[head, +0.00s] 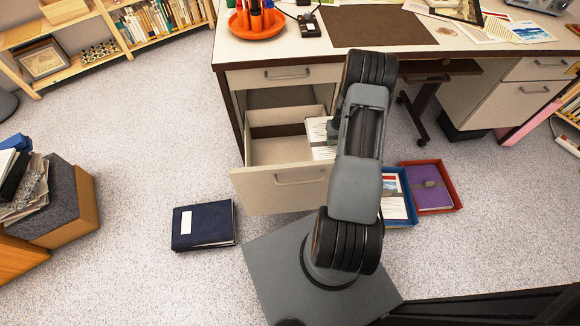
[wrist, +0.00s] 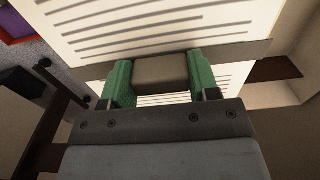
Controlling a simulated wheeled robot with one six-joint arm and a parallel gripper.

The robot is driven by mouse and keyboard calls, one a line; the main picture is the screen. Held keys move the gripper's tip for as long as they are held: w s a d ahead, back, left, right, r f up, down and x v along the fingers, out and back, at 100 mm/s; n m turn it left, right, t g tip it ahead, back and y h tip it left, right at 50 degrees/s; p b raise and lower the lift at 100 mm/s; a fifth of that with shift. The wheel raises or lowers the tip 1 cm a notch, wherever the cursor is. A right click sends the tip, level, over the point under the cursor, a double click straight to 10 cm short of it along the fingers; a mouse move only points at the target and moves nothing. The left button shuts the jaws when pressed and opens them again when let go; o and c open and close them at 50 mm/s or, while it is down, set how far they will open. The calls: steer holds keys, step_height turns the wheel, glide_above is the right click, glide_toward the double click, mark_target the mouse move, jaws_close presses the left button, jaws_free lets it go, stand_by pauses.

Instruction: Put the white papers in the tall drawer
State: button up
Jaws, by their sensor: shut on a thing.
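The white papers (head: 318,136) are a stack with printed lines, bound by a grey-brown band with a small block on top. In the wrist view the papers (wrist: 150,22) fill the upper middle. My gripper (wrist: 160,75) has its green fingers shut on either side of that block. In the head view my gripper (head: 332,128) is mostly hidden behind my arm. The tall drawer (head: 285,188) is pulled out below a shallower shut drawer. The papers are at the right part of its opening; whether they touch its floor I cannot tell.
A blue tray (head: 397,200) with papers and a red tray (head: 434,187) with a purple item lie on the floor right of my arm. A navy binder (head: 204,225) lies left of the drawer. The desk top (head: 290,52) overhangs the drawers.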

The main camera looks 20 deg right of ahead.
steer(key=shift+w+a+f, duration=0.1)
steer(key=shift+a+f, duration=0.05)
steer(key=shift+f, duration=0.15)
steer(key=w+a+b, duration=0.1)
steer(key=w+a, duration=0.2)
steer(key=a, duration=0.6)
steer(key=w+a+b, duration=0.2)
steer(key=a, duration=0.6)
step_height(320, 180, down, 13)
steer(key=b, duration=0.3)
steer(key=shift+f+b, duration=0.1)
steer(key=shift+b, duration=0.3)
steer(key=shift+f+b, duration=0.85)
steer(key=shift+f, duration=1.55)
steer(key=shift+f, duration=0.15)
steer(key=shift+f, duration=0.1)
steer(key=o, duration=1.3)
